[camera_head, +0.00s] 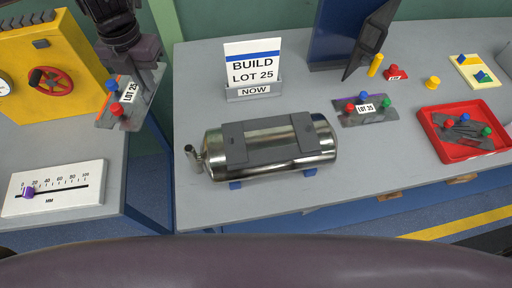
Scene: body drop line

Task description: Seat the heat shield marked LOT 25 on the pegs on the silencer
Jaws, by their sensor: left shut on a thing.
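My left gripper (146,78) hangs at the upper left, shut on a grey heat shield (131,111). The shield carries a LOT 25 label, with a blue and a red knob showing; part of it is hidden by the gripper. It is held tilted, apart from the silencer. The silencer (323,137), a shiny metal cylinder, lies on blue supports on the middle bench. A grey bracket (236,146) sits across its top; I cannot make out pegs clearly. Another dark shield (350,120) with blue, red and green knobs lies behind right, its small label seeming to read LOT 25.
A sign (253,63) reading BUILD LOT 25 NOW stands behind the silencer. A red tray (456,153) at right holds another knobbed plate. A yellow gauge box (60,60) and a white slider scale (60,194) are at left. A gap separates the two benches.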

